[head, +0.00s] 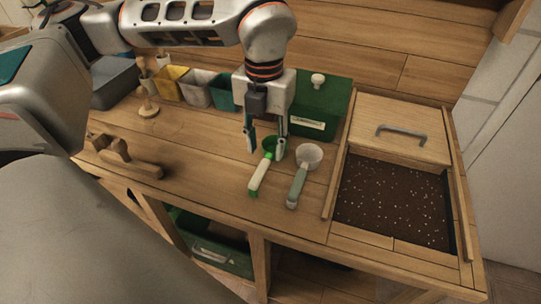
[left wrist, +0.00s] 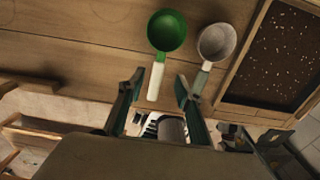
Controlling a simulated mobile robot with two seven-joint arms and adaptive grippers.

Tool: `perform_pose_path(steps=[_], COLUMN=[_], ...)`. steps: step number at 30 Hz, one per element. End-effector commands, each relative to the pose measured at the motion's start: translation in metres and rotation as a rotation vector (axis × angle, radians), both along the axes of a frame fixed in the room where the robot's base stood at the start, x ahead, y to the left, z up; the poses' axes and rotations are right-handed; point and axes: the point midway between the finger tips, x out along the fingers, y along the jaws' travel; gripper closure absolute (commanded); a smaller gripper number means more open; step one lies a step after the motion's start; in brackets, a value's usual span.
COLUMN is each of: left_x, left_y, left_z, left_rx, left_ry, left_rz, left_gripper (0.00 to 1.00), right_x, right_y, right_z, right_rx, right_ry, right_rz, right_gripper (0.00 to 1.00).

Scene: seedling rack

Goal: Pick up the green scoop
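The green scoop (head: 259,178) lies on the wooden bench, its pale handle pointing toward the bench's front edge and its green bowl at the far end. In the left wrist view the green scoop (left wrist: 167,32) shows its round bowl, with the handle reaching down between the fingers. My left gripper (head: 266,148) points down over the scoop near its bowl. Its fingers (left wrist: 159,77) are apart with nothing held between them. I cannot tell the exact height above the scoop. My right gripper is in neither view.
A grey scoop (head: 297,187) lies close to the right. A soil bed (head: 392,208) with a wooden lid (head: 400,131) is further right. A green box (head: 319,107) and small pots (head: 196,88) stand behind. A wooden tool (head: 124,156) is at the left; bare bench lies between.

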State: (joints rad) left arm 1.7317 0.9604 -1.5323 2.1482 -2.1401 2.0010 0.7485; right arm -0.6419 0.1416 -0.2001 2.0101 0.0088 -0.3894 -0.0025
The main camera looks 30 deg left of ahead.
Motion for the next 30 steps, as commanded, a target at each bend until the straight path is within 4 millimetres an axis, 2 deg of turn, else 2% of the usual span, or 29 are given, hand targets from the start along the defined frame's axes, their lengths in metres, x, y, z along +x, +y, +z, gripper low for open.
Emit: perform_pose_path(steps=[6,9,18,19,22,23,30], left_x=[-0.004,-0.004,-0.004,-0.004,-0.004,-0.004,-0.004], left_y=[0.003,0.003,0.003,0.003,0.003,0.003,0.003], left_z=[-0.033,-0.043,-0.047,-0.047,-0.047,-0.047,-0.046], left_rx=[0.0,-0.001,-0.001,-0.001,-0.001,-0.001,-0.001], left_ry=[0.004,0.003,0.001,0.001,0.001,0.001,0.001], left_rz=[-0.001,0.0,-0.001,-0.001,-0.001,-0.001,-0.001], left_gripper=[0.65,0.65,0.65,0.7,0.96,1.0,1.0], right_x=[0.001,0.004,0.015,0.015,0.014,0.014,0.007], right_y=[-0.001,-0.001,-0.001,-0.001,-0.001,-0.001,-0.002], right_z=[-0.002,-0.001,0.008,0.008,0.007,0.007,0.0], right_rx=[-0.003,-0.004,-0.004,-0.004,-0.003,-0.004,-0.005], right_ry=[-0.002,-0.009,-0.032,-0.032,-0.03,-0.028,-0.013], right_rz=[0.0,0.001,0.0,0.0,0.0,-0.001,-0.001], right_gripper=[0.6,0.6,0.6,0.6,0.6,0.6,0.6])
